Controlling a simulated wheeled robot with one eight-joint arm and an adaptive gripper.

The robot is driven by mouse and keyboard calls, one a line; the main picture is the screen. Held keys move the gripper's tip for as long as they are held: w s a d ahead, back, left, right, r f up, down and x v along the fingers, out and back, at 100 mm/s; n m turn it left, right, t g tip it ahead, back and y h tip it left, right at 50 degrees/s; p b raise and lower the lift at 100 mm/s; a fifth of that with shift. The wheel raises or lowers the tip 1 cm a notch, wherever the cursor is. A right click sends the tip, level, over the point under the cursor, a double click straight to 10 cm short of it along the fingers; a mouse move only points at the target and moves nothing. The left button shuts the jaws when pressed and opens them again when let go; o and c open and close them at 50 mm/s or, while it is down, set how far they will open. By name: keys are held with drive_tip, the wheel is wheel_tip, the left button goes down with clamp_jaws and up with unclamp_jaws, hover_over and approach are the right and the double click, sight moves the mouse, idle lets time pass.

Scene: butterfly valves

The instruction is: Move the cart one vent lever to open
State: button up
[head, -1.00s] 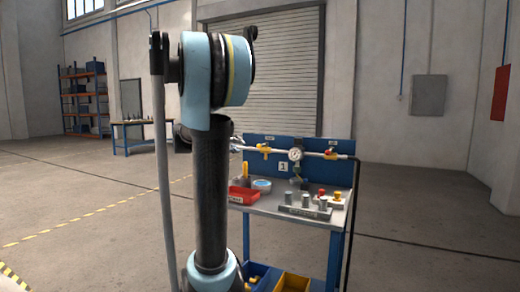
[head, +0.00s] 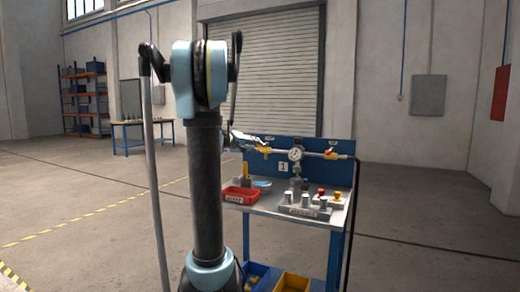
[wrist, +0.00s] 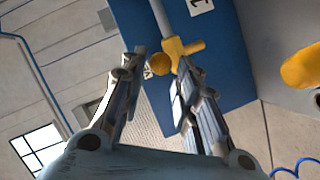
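Cart one (head: 283,208) has a blue back panel (head: 315,145) marked 1, with a pipe running across it. The pipe carries a left yellow valve lever (head: 264,151) and a right yellow valve lever (head: 331,155), with a small label above each. I cannot read which label says vent. My gripper (head: 246,139) is close to the left lever. In the wrist view my gripper (wrist: 161,58) has its two fingers apart, with the rounded yellow end of a valve lever (wrist: 159,64) between or just beyond the tips. Contact cannot be told.
A gauge (head: 295,154) stands mid-pipe between the levers. The cart top holds a red tray (head: 240,195), a blue-topped round container (head: 262,184) and a grey block with several posts (head: 304,211). Yellow bin (head: 292,283) is below. The floor right of the cart is clear.

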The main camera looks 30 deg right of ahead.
drive_tip(key=shift+x, duration=2.65)
clamp_jaws()
